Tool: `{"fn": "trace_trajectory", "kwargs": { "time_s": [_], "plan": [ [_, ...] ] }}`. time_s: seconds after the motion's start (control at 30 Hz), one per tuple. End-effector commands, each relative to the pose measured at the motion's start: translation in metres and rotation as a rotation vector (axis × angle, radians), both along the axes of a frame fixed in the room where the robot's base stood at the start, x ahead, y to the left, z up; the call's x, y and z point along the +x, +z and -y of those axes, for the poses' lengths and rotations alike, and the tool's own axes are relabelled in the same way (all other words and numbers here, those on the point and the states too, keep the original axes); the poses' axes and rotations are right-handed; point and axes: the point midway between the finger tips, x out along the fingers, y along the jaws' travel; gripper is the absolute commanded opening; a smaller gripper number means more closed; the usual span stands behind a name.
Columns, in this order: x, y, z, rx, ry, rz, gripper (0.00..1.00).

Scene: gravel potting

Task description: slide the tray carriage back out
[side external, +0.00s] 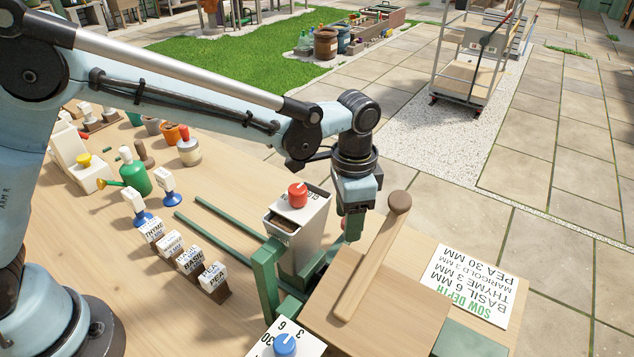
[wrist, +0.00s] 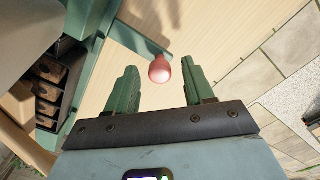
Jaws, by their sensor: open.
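My gripper (side external: 352,222) points down beside the potting station, right of its grey hopper. In the wrist view its two green fingers (wrist: 158,84) are apart, with a round pink-red knob (wrist: 160,69) showing between their tips. I cannot tell whether the fingers touch it. The knob sits by a green bar (wrist: 133,38) of the frame. A dark tray (wrist: 47,92) with soil-filled cells shows at the left of the wrist view, under the station. In the side view the tray is mostly hidden; two green rails (side external: 222,220) run out left from the station, bare.
The grey hopper (side external: 300,232) with a red dial stands close left of my gripper. A wooden lever (side external: 372,258) rises close on the right. A sow-depth card (side external: 468,285) lies at the right.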

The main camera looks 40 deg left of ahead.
Motion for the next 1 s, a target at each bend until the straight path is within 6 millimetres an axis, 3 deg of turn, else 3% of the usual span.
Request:
{"fn": "trace_trajectory", "kwargs": {
  "time_s": [0.1, 0.43, 0.77, 1.0],
  "plan": [
    [0.000, 0.000, 0.000, 0.000, 0.000, 0.000, 0.49],
    [0.000, 0.000, 0.000, 0.000, 0.000, 0.000, 0.00],
    [0.000, 0.001, -0.002, 0.000, 0.001, 0.000, 0.00],
    [0.000, 0.001, -0.028, 0.000, 0.005, 0.000, 0.00]
  ]
}}
